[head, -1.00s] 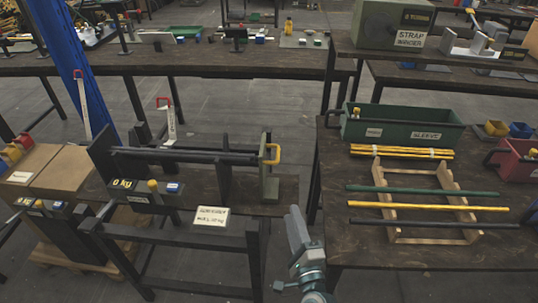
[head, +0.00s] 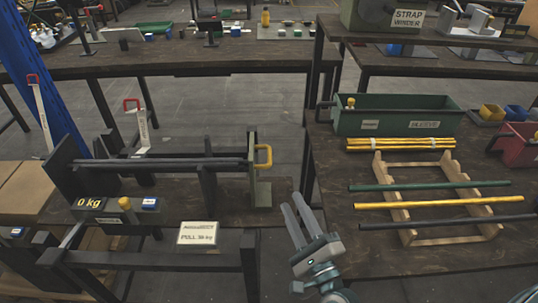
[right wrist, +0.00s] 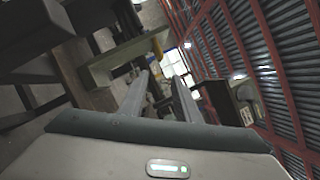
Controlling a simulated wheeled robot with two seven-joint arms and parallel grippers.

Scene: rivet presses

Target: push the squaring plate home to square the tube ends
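The squaring plate (head: 252,175) is a grey-green upright plate with a yellow handle (head: 264,157). It stands at the right end of the press on the near left bench. Dark tubes (head: 170,164) lie level across the press's dark uprights; their right ends reach close to the plate, and I cannot tell whether they touch it. My right gripper (head: 294,207) is open and empty, to the right of the plate and nearer to me, apart from the handle. In the right wrist view its two fingers (right wrist: 160,90) are spread with nothing between. My left gripper is not in view.
A gauge box (head: 100,205) reads 0 kg, beside a white card (head: 198,234) reading PULL. A wooden rack (head: 395,205) with green, yellow and black rods stands on the right table, below a green bin (head: 395,120).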

